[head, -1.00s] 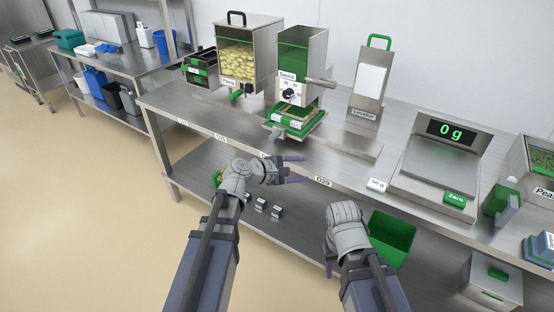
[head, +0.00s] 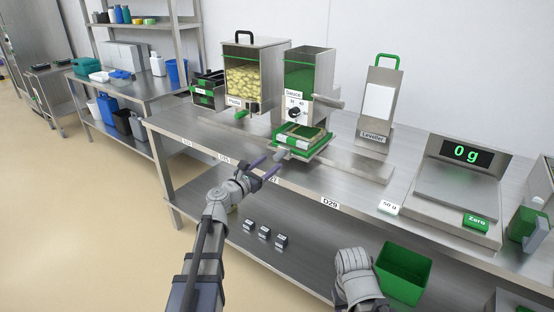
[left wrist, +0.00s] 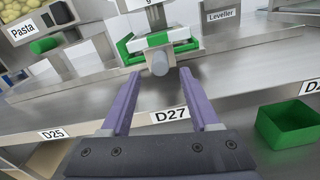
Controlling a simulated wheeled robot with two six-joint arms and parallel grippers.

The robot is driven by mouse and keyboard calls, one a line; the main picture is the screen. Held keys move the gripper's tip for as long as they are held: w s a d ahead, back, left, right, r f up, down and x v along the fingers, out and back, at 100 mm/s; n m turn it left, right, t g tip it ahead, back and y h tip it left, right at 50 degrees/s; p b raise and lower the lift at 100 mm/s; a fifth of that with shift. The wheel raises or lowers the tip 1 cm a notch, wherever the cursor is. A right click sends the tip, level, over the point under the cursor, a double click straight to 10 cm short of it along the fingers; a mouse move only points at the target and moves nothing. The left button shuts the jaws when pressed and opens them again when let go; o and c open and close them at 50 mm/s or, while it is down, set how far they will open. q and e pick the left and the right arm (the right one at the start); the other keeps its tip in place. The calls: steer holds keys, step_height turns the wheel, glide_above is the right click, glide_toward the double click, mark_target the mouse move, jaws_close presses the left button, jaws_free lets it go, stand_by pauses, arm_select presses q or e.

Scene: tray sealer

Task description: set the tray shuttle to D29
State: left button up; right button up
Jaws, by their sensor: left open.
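The tray shuttle (head: 300,150), green with a tray on it, sits on its rail under the sauce dispenser (head: 308,78). Its round grey handle (left wrist: 161,62) points toward me in the left wrist view, near the D27 label (left wrist: 170,115). My left gripper (head: 265,168) is open just in front of the handle; in the left wrist view its purple fingers (left wrist: 155,98) lie either side of the handle's line, apart from it. The D29 label (head: 330,203) is on the bench edge to the right. My right gripper is at the bottom, with its fingers hidden.
The rail (head: 365,170) runs clear to the right, past the leveller (head: 378,100). A scale (head: 455,185) stands farther right. The pasta dispenser (head: 252,75) is left of the shuttle. A green bin (head: 403,275) and small weights are on the lower shelf.

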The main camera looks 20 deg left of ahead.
mark_target(275, 159)
arm_select(q)
steer(key=x, duration=0.5)
steer(key=shift+w, duration=0.1)
jaws_close()
stand_by(0.3)
stand_by(0.9)
